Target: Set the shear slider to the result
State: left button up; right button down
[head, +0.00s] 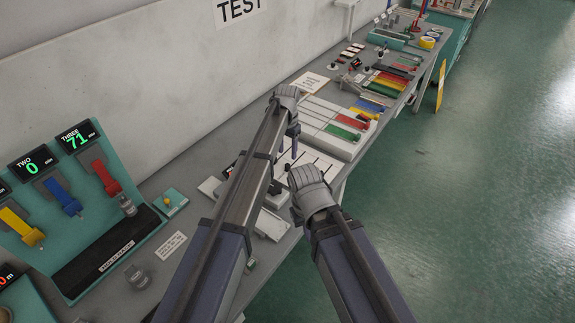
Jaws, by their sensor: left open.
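My left gripper (288,148) points down, open, over a white board with dark lines (318,164). I cannot tell whether its fingers touch anything. My right arm ends in a grey wrist (310,187) at the board's near right side; its fingers are hidden beneath it. A small dark block (275,188) shows between my arms, beside the white board; I cannot tell whether it is the shear slider. No label reading shear is legible. Displays at the left read TWO 0 (33,162) and THREE 71 (76,137).
More coloured strips (388,80) lie farther back. The green floor (470,190) is open to the right.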

aim_at(288, 164)
pick_arm(q)
notch_tip(288, 164, down, 7)
jog(key=b, duration=0.6)
jog(key=shift+r, duration=0.1)
grip_shut()
dwell(1.2)
